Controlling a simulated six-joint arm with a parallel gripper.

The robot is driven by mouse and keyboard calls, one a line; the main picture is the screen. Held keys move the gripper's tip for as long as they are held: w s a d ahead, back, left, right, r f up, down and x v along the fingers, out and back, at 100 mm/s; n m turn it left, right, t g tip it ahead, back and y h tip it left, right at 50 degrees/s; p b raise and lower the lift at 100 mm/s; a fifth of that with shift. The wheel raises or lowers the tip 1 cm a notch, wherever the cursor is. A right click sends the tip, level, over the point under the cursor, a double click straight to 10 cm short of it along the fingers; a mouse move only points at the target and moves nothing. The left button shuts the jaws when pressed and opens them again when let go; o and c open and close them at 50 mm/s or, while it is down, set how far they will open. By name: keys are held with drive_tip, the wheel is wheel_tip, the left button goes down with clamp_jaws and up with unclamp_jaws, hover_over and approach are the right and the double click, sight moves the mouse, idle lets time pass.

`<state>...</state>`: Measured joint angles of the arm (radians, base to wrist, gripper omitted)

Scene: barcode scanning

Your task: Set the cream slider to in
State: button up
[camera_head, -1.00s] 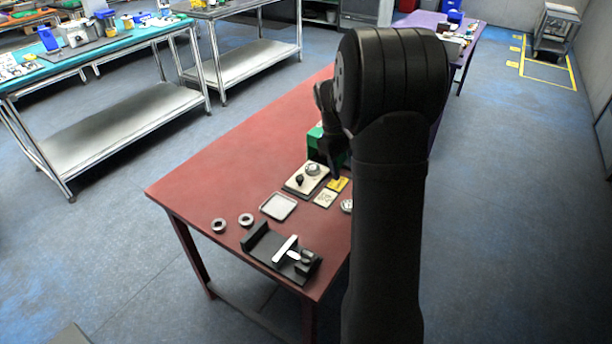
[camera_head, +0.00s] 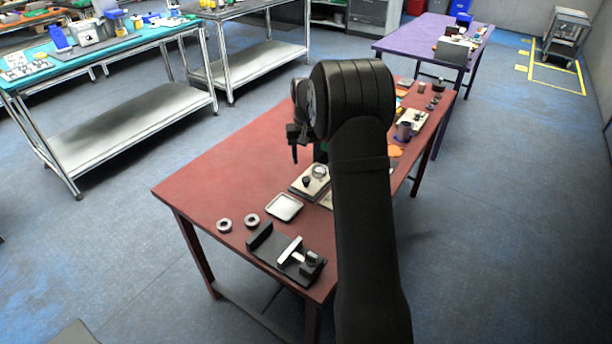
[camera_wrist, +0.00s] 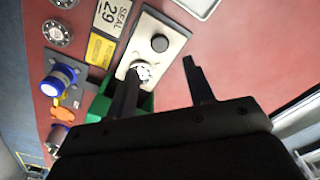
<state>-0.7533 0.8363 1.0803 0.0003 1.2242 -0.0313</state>
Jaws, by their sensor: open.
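A black fixture (camera_head: 266,240) with a white-cream bar (camera_head: 290,250) across it lies near the front corner of the red table. The bar looks like a slider; its setting is too small to read. A cream panel (camera_head: 299,188) with a black knob and a round dial lies farther back. The cream panel also shows in the wrist view (camera_wrist: 174,34). I cannot tell for sure which one is the cream slider. My gripper (camera_head: 295,152) is above the table, behind the panel and away from the fixture. In the wrist view my gripper (camera_wrist: 160,68) is open and empty, its fingers spread.
A green box (camera_wrist: 103,101), a blue-topped container (camera_wrist: 62,75) and a "SEAL 29" card (camera_wrist: 112,15) lie near the gripper. The table's left part is clear.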

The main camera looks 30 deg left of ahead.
sight(306, 178)
wheel_tip(306, 178, down, 8)
drive_tip(key=shift+f, duration=0.2)
clamp_jaws()
drive_tip(key=shift+w, duration=0.1)
